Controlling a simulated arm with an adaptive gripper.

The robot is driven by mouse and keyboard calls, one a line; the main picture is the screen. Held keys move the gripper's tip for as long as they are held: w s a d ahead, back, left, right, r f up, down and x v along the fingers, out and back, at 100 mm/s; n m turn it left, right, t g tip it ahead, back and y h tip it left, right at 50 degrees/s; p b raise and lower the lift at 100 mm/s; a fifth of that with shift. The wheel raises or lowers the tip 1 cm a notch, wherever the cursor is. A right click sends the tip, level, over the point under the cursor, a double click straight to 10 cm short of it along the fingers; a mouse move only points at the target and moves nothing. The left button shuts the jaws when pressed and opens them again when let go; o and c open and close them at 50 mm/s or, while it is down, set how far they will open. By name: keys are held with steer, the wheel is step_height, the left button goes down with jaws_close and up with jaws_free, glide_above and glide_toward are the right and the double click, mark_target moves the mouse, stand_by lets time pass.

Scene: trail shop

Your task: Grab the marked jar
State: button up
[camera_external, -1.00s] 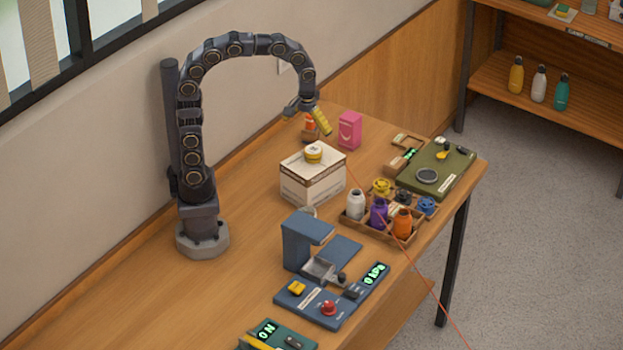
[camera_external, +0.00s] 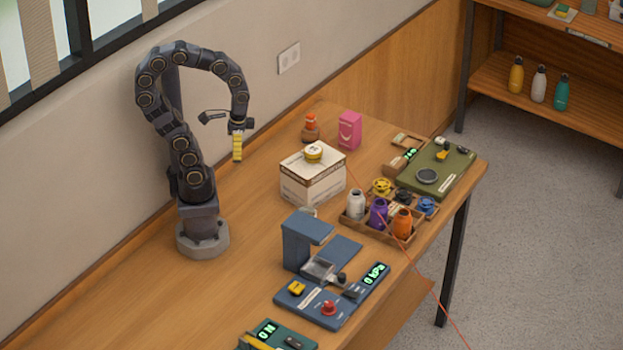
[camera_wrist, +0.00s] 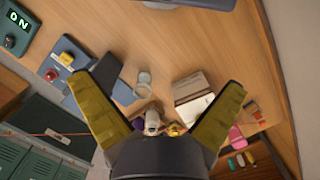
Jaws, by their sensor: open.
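A small red-topped container (camera_external: 310,127) stands at the back. My gripper (camera_external: 237,158) is open and empty, above the table left of the carton; its yellow fingers spread in the wrist view (camera_wrist: 158,84).
A white carton (camera_external: 312,178) with a yellow-topped item stands mid-table. The blue press (camera_external: 303,240) and its control panel (camera_external: 330,303) are in front. A pink package (camera_external: 349,130) and green case (camera_external: 437,168) lie behind. The table's left side is clear.

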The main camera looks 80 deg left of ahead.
stand_by(0.3)
steer(key=shift+c, duration=1)
